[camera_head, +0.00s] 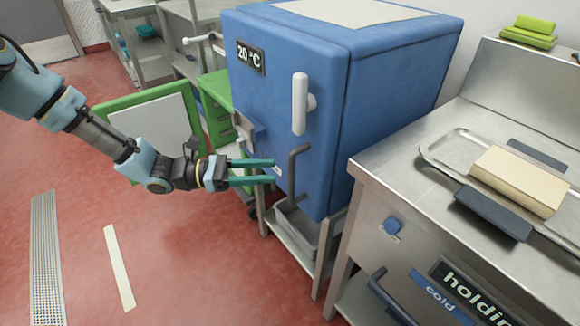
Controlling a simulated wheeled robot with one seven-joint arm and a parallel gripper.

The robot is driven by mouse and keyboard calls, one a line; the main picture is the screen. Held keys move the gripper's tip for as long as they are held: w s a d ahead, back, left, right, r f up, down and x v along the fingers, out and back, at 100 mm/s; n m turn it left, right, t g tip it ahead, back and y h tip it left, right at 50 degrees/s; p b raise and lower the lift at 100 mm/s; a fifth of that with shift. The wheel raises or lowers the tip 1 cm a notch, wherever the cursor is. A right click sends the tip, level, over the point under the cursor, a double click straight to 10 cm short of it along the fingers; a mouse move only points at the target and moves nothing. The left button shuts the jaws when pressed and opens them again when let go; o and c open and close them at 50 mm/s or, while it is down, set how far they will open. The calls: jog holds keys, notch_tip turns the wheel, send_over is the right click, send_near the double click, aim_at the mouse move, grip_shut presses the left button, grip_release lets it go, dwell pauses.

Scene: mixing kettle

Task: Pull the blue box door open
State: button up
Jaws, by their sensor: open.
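The blue box (395,75) stands on a metal stand at the centre right. Its blue door (270,105) faces left and front and looks closed. The door bears a "20 °C" display (251,57), a white upright handle (299,104) and a lower dark grey bar handle (293,172). My gripper (274,171) reaches in from the left with its two green fingers pointing right. The fingers are apart, one above the other. Their tips are close to the lower part of the door, just left of the grey bar handle. I cannot tell whether they touch anything.
A steel counter (385,172) stands at the right with a tray, a beige block (518,180) and dark pads. A green-framed panel (150,120) stands open behind my arm. Grey shelving is at the back left.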

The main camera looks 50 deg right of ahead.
jog(key=p+x, duration=0.1)
jog(key=x, duration=0.5)
jog(key=shift+s+d, duration=0.1)
jog(key=shift+s, duration=0.05)
grip_shut()
dwell(1.3)
